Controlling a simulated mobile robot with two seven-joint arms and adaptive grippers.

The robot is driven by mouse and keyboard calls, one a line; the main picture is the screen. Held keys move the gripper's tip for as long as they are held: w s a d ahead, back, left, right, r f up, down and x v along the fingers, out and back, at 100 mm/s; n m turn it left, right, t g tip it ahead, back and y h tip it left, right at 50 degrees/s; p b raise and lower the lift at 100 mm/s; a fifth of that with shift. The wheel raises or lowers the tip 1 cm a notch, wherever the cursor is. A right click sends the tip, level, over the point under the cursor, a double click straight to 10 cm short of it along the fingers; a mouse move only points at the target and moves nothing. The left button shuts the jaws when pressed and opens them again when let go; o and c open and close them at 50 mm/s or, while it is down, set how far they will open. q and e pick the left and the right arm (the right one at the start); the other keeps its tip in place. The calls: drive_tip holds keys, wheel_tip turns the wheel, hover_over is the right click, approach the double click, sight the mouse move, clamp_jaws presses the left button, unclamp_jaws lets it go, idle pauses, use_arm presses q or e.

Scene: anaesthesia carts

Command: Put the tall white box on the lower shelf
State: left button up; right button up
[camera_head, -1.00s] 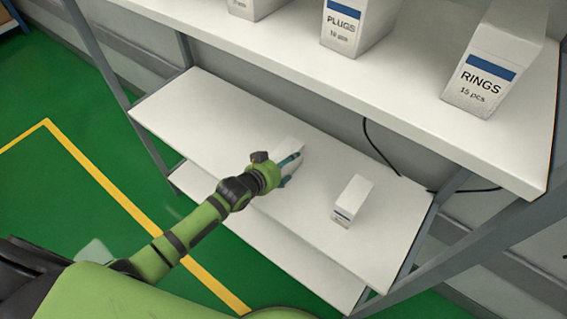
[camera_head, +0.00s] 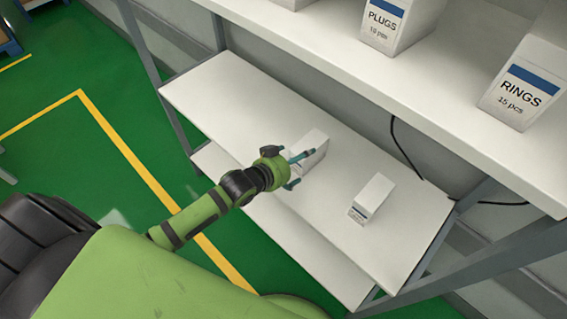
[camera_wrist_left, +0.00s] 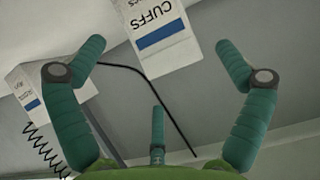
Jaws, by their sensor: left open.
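A white box (camera_head: 315,142), the nearer one to my left gripper (camera_head: 296,170), stands upright on the lower shelf (camera_head: 225,90). In the left wrist view it appears upside down as a white box with a blue band and the word CUFFS (camera_wrist_left: 158,38). My left gripper is open, its teal fingers spread at the front of this box. In the wrist view the fingers are apart from its sides. The fingers partly hide the box in the head view. My right gripper is not in view.
A smaller white box (camera_head: 372,197) stands to the right on the same shelf. PLUGS (camera_head: 400,22) and RINGS (camera_head: 522,90) boxes stand on the upper shelf (camera_head: 440,115), which overhangs. A black cable (camera_head: 402,150) hangs behind. The lower shelf's left part is clear.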

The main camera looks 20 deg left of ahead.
use_arm(q)
drive_tip(key=v, duration=0.6)
drive_tip(key=shift+s+r, duration=0.2)
drive_tip(key=shift+s, duration=0.1)
